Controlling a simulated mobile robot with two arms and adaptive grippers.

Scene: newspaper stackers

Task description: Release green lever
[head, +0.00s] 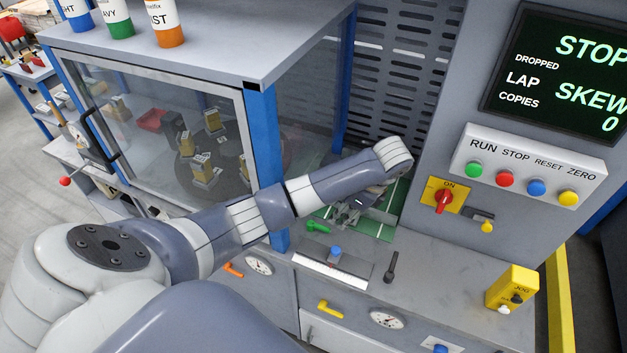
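The green lever (318,227) lies on the grey machine ledge, just right of the blue corner post of the glazed cabinet. My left arm reaches across from the left, and its wrist bends down over the green-striped bed. My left gripper (347,214) is low over that bed, just right of the green lever, with a small apparent gap between them. The wrist partly hides the gripper, and its fingers are too small to show whether they are open or shut. My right gripper is not in view.
The glazed cabinet (160,120) and its blue post (265,150) stand close left of the arm. A blue knob (336,251), a black lever (391,267) and a yellow box (512,288) sit on the ledge. A red switch (444,198) and button panel (520,170) are right.

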